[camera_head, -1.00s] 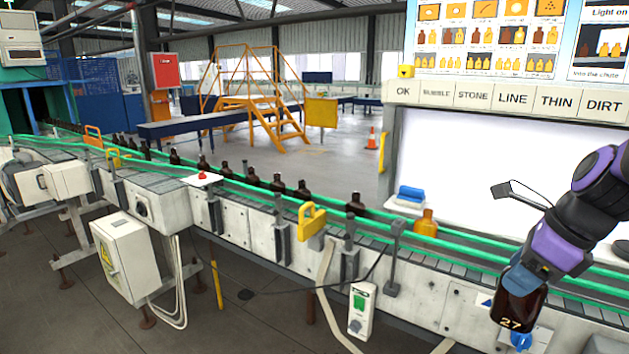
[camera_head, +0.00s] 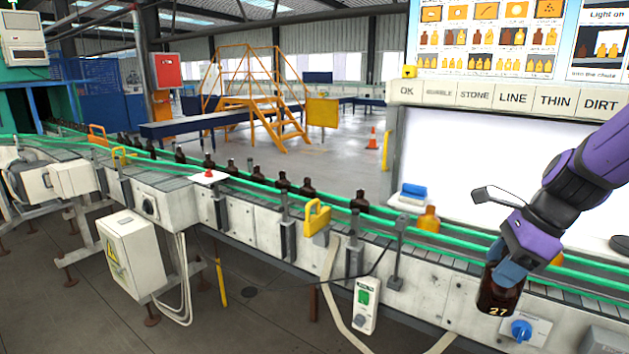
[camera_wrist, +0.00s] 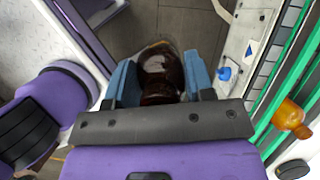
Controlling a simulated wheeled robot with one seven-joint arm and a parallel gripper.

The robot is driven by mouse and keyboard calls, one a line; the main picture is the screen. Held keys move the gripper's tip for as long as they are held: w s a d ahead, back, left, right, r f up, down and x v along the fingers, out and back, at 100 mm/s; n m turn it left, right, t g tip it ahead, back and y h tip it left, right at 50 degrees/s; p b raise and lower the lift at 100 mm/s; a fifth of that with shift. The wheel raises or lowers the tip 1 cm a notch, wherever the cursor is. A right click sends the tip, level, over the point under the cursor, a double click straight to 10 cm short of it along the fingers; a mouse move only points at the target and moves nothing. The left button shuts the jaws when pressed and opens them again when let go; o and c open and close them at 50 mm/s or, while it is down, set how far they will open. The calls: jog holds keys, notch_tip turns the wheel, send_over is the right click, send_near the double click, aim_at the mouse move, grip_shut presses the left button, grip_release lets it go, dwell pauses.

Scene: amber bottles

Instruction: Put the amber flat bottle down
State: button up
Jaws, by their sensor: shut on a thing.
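The dark amber flat bottle (camera_head: 497,292) hangs from my gripper (camera_head: 508,268) in the head view, with "27" marked near its base. It is in front of the conveyor's near side, over the panel with a blue knob. My gripper is shut on the bottle's upper part, and the fingers hide its neck. In the wrist view the bottle (camera_wrist: 160,70) sits between the two blue fingers of my gripper (camera_wrist: 160,88), with grey floor beyond it.
The conveyor (camera_head: 390,238) with green rails carries several dark bottles and a lighter amber bottle (camera_head: 428,219). A lit white panel (camera_head: 480,160) stands behind it. A blue knob (camera_head: 521,330) is just right of the held bottle. A yellow handle (camera_head: 316,217) rises mid-conveyor.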

jog(key=w+f+n+g, duration=0.2)
jog(key=w+f+n, duration=0.3)
jog(key=w+n, duration=0.1)
jog(key=shift+w+f, duration=0.25)
jog(key=shift+w, duration=0.15)
jog(key=w+f+n, duration=0.1)
jog(key=f+n, duration=0.1)
jog(key=w+f+n+g, duration=0.1)
jog(key=w+f, duration=0.1)
jog(key=w+f+n+g, duration=0.1)
jog(key=f+n, duration=0.1)
jog(key=shift+w+a+f+n+h, duration=0.2)
jog(key=shift+w+n+h, duration=0.1)
jog(key=shift+w, duration=0.1)
jog(key=w+f+n+h, duration=0.1)
jog(key=w+f+n, duration=0.1)
jog(key=f, duration=0.3)
jog(key=w+a+f+n+g+h, duration=0.1)
jog(key=f+n, duration=0.4)
jog(key=w+f+n+g+h, duration=0.1)
jog(key=w+f+n, duration=0.1)
jog(key=f, duration=0.3)
jog(key=shift+w+a+f+n+h, duration=0.25)
jog(key=shift+w+f+n+h, duration=0.05)
jog(key=shift+n, duration=0.4)
